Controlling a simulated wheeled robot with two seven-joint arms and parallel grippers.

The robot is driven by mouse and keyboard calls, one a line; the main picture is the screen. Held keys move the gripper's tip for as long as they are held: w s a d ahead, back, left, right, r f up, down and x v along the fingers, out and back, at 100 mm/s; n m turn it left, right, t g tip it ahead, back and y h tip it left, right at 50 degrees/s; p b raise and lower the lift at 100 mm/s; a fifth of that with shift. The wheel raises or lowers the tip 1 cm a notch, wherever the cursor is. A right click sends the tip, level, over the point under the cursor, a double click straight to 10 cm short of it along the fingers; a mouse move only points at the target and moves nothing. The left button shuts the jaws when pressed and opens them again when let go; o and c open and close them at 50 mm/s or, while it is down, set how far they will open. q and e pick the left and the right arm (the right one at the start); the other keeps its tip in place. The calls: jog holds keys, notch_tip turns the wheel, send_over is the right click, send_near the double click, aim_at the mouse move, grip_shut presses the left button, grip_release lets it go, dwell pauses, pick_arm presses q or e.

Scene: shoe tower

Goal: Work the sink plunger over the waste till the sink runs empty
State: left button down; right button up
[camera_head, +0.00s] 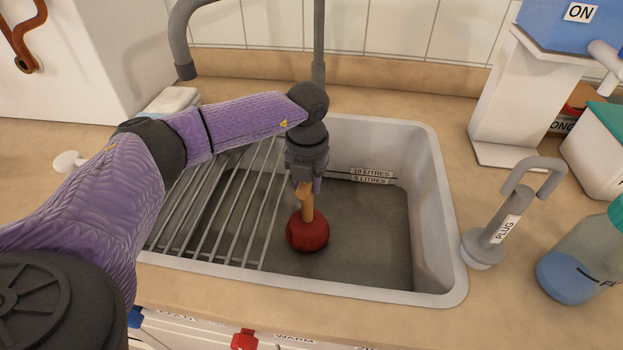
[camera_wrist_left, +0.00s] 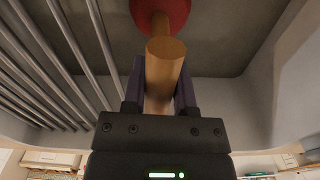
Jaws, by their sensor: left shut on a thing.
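The sink plunger has a red rubber cup (camera_head: 307,231) and a wooden handle (camera_head: 306,203). My left gripper (camera_head: 305,184) is shut on the handle and holds the plunger upright, cup down, inside the grey sink (camera_head: 438,230). In the left wrist view the handle (camera_wrist_left: 165,62) runs between the two fingers to the red cup (camera_wrist_left: 160,14). The waste is not visible; I cannot tell whether the cup covers it. The sink's inner wall carries labels for 10 and 5 litres (camera_head: 371,175). The grey floor of the sink shows, and no clear water surface can be made out. My right gripper is out of view.
A metal rack (camera_head: 222,205) covers the sink's left part, close beside the plunger. A grey tap (camera_head: 186,40) arches at the back. A plug with a bent handle (camera_head: 500,225) stands right of the sink, next to a bottle of blue liquid (camera_head: 580,270).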

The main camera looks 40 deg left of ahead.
pick_arm(q)
jog(key=shift+f, duration=0.1)
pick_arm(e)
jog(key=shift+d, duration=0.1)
pick_arm(q)
jog(key=shift+f+b, duration=0.3)
jog(key=shift+f, duration=0.1)
jog(key=shift+f+b, duration=0.35)
jog(key=shift+f, duration=0.3)
jog(key=shift+f+b, duration=0.45)
jog(key=shift+f, duration=0.35)
jog(key=shift+r+p, duration=0.3)
notch_tip(320, 180, up, 3)
jog(key=p, duration=0.3)
jog(key=shift+r, duration=0.1)
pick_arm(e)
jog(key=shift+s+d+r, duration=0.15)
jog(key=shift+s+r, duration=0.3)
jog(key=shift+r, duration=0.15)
pick_arm(q)
jog(key=shift+f, duration=0.25)
